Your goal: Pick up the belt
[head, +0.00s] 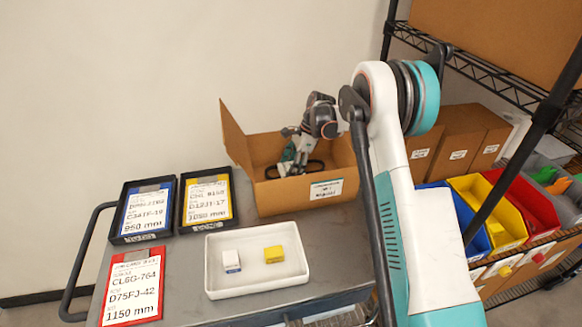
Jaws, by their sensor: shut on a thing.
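An open cardboard box (285,197) with a white label stands at the back of the grey cart. The black belt (315,167) is a dark loop low inside the box. My gripper (294,163) reaches down into the box from above and is shut on the belt. The box's front wall hides the lowest part of the belt, and I cannot tell whether it touches the floor of the box. The fingertips are small and dark in this view.
A white tray (211,275) holds a white-and-blue block (231,261) and a yellow block (274,254). Two black bins with labelled cards (147,210) (207,200) and a red card (133,287) lie left. A wire shelf with cardboard boxes and coloured bins (520,200) stands right.

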